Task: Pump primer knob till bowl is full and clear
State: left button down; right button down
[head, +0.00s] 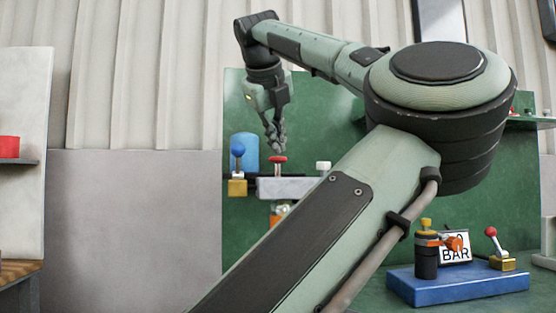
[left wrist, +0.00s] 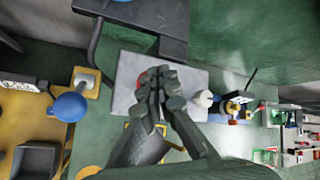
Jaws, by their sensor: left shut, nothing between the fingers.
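The red primer knob (head: 277,160) sits on a short stem on top of a pale grey block (head: 285,187) at the green panel. Below the block is a small bowl (head: 279,211) with orange colour in it, partly behind my arm; how full or clear it is I cannot tell. My left gripper (head: 276,148) points down just above the knob, fingers shut and empty; I cannot tell if they touch it. In the left wrist view the shut fingers (left wrist: 168,80) cover most of the red knob (left wrist: 143,78) over the grey block (left wrist: 126,72). My right gripper is not in view.
A blue-ball lever (head: 238,152) on a yellow base and a blue cylinder stand left of the knob. A white knob (head: 323,167) is right of it. A blue base (head: 455,284) with a black cylinder, a "0 BAR" sign (head: 455,248) and a red-ball lever (head: 491,233) stand lower right.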

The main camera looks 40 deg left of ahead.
pick_arm(q)
jog(key=shift+f+b, duration=0.85)
jog(key=shift+f, duration=0.2)
dwell(0.9)
jog(key=shift+r, duration=0.15)
jog(key=shift+r+p, duration=1.3)
jog(key=shift+r, duration=0.05)
notch_tip(320, 180, up, 5)
jog(key=p, duration=0.4)
dwell(0.5)
